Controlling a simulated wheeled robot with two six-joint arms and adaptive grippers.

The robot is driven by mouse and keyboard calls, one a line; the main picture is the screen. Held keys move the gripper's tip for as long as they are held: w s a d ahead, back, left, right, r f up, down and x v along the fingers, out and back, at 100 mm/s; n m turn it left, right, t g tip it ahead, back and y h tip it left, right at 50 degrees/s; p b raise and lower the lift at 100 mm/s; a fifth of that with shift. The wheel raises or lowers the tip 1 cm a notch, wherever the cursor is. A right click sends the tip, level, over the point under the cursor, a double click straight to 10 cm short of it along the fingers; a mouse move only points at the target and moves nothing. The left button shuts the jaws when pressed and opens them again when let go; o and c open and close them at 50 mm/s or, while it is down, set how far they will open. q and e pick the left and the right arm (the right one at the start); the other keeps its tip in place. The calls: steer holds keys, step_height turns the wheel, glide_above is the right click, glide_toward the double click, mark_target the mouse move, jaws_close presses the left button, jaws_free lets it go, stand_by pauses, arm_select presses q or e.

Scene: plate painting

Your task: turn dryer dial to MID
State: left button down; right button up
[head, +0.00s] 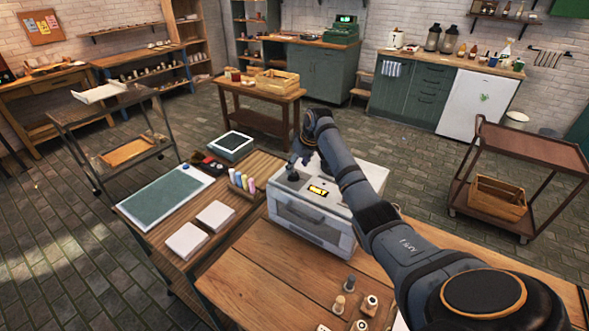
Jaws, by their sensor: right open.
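The dryer (312,232) is a white box with a front door and handle, standing on the wooden table. A small dark knob, which looks like the dial (292,176), sits on the left of its top. A black and yellow label (318,190) is beside it; its text is too small to read. My right arm reaches in from the lower right over the dryer. My right gripper (297,160) is open, close above and behind the knob. I cannot tell whether they touch, nor where the dial points. My left gripper is out of view.
Left of the dryer, a table holds a green mat (165,203), two white blocks (214,216) and several coloured bottles (241,180). Several small stamps or jars (344,297) stand at the front. A brown cart (525,146) is at the right. The wooden tabletop (262,275) is mostly clear.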

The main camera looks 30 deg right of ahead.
mark_target(293, 173)
steer(key=x, duration=0.5)
steer(key=shift+w+r, duration=0.1)
steer(key=shift+r, duration=0.1)
steer(key=shift+c, duration=0.9)
steer(key=shift+p, duration=0.35)
steer(key=c, duration=1)
